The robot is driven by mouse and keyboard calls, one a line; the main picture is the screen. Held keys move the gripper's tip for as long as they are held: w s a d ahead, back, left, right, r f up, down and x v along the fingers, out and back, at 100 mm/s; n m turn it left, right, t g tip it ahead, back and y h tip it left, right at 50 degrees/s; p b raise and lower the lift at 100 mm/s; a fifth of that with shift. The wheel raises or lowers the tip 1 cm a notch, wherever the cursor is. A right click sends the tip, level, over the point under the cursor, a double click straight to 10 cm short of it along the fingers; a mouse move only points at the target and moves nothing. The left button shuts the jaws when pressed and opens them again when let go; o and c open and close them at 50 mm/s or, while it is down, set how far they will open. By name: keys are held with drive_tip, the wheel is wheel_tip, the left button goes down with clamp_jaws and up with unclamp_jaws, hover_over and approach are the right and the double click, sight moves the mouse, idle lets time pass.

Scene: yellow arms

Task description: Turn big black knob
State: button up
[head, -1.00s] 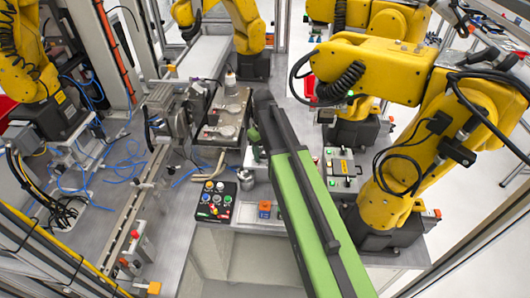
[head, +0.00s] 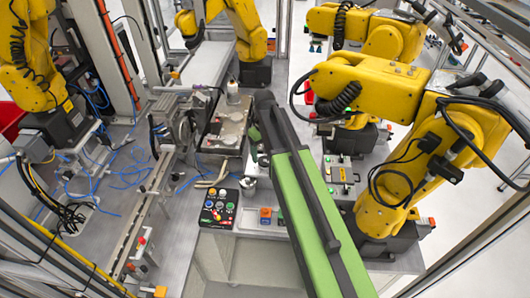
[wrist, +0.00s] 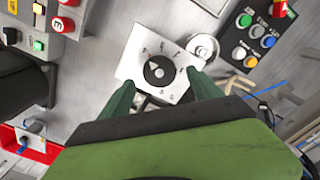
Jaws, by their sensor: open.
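In the wrist view, a big round black knob (wrist: 158,70) sits on a white square plate (wrist: 138,48) with markings around it. My gripper (wrist: 164,88) is open, its dark green fingers pointing toward the knob. One finger is to the lower left of the knob and the other to its right. The knob shows between them, and I see no contact. In the head view, my green arm reaches forward over the bench.
A black panel with coloured buttons (head: 219,207) lies left of my arm. A grey button box (head: 341,174) is on its right. A big yellow robot arm (head: 385,90) stands close on the right. A round metal part (wrist: 203,47) sits beside the plate.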

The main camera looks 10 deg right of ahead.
wheel_tip(320, 180, up, 12)
drive_tip(key=p, duration=1)
drive_tip(key=shift+r+p, duration=0.25)
drive_tip(key=shift+p, duration=0.15)
drive_tip(key=shift+s+a, duration=0.1)
drive_tip(key=b, duration=0.7)
hover_over(265, 163)
wheel_tip(265, 163, down, 7)
drive_tip(key=s+f+m+b, duration=0.4)
drive_tip(key=s+f+b, duration=0.8)
drive_tip(key=s, duration=0.1)
drive_tip(key=shift+s+d+m, duration=0.2)
drive_tip(key=shift+d+m, duration=0.05)
drive_tip(key=shift+m, duration=0.05)
drive_tip(key=shift+f, duration=0.1)
